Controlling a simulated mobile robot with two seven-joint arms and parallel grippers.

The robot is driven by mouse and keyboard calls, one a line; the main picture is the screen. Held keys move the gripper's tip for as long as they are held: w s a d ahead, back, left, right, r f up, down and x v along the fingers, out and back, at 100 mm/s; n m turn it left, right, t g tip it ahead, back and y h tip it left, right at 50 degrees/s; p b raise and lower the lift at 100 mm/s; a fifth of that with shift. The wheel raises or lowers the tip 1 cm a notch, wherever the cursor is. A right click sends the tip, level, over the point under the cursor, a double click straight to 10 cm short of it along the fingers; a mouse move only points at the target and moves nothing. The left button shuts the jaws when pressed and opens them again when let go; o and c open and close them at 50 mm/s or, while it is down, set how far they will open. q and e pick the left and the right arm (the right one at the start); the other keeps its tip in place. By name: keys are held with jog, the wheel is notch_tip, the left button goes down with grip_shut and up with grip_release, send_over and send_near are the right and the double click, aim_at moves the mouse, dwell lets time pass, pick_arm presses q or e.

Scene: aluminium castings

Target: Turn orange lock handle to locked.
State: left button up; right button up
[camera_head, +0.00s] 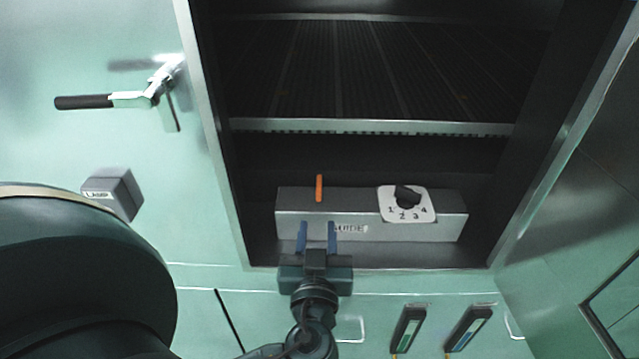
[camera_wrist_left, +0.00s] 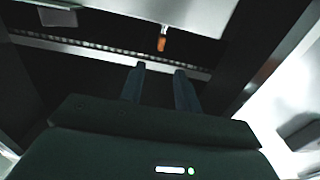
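The orange lock handle (camera_head: 319,188) stands upright on the grey control box inside the dark recess. It also shows in the left wrist view (camera_wrist_left: 162,43), beyond the fingertips and roughly between their lines. My left gripper (camera_head: 317,232) is in front of the box, just below the orange handle in the head view, with its two blue fingers apart and nothing between them. The fingers also show in the left wrist view (camera_wrist_left: 160,70), apart and empty. No contact with the handle is visible. My right gripper is in neither view.
The grey box (camera_head: 288,226) bears a black dial (camera_head: 407,196) on a white numbered plate. A dark-gripped lever (camera_head: 84,102) and a grey lamp box (camera_head: 118,193) are on the green wall at left. Two dark handheld-like units (camera_head: 408,328) (camera_head: 468,328) sit below right.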

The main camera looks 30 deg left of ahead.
aim_at(318, 195)
pick_arm(q)
jog(key=p+x, duration=0.3)
jog(key=x, duration=0.8)
jog(key=shift+w+a, duration=0.15)
jog(key=shift+w, duration=0.2)
grip_shut()
